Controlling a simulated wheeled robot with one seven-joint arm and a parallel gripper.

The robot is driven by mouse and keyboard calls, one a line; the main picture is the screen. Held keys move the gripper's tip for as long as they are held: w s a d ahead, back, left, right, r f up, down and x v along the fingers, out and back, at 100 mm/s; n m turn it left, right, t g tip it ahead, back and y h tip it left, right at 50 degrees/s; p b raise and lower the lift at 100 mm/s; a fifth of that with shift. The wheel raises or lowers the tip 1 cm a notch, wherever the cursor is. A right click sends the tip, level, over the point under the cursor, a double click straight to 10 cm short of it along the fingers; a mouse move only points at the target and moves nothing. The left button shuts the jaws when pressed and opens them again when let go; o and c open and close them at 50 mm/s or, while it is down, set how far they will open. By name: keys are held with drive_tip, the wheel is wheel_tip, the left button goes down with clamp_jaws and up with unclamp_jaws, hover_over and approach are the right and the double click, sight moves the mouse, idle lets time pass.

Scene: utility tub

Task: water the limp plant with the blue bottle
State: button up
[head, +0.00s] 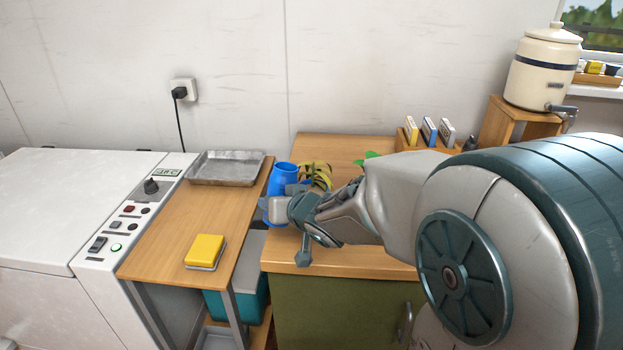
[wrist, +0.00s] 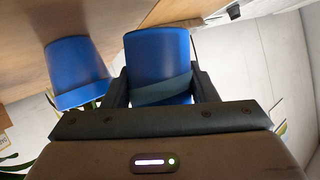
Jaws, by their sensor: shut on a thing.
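The blue bottle (head: 284,177) is in my gripper (head: 287,208), near the left edge of the wooden cabinet top. Its upper part shows above the fingers and a little blue shows below them. In the wrist view the blue bottle (wrist: 157,55) stands between the two fingers of my gripper (wrist: 161,90), which is shut on it. The limp plant (head: 318,173) has drooping yellow-green leaves and is just right of the bottle, partly hidden by my arm. A second blue thing, apparently its pot (wrist: 75,68), is left of the bottle in the wrist view.
Bright green leaves (head: 372,155) show behind my arm. A rack with several small boxes (head: 429,131) and a cream dispenser (head: 542,70) are at the right. The left side table holds a metal tray (head: 226,167) and a yellow sponge-like block (head: 205,250).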

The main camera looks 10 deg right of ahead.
drive_tip(key=shift+a+f+n+b, duration=0.15)
drive_tip(key=shift+f+n+b, duration=0.15)
drive_tip(key=shift+f+b, duration=0.95)
drive_tip(key=r+b, duration=0.1)
drive_tip(key=b, duration=0.2)
drive_tip(key=shift+a+r+n+t+h, duration=0.1)
drive_tip(key=shift+r+n+t+h, duration=0.1)
drive_tip(key=shift+n+t+h, duration=0.2)
drive_tip(key=shift+r+b, duration=0.3)
drive_tip(key=shift+b, duration=0.35)
drive_tip(key=shift+s+r+n, duration=0.1)
drive_tip(key=shift+r+n, duration=0.05)
drive_tip(key=shift+n, duration=0.15)
drive_tip(key=shift+a, duration=0.1)
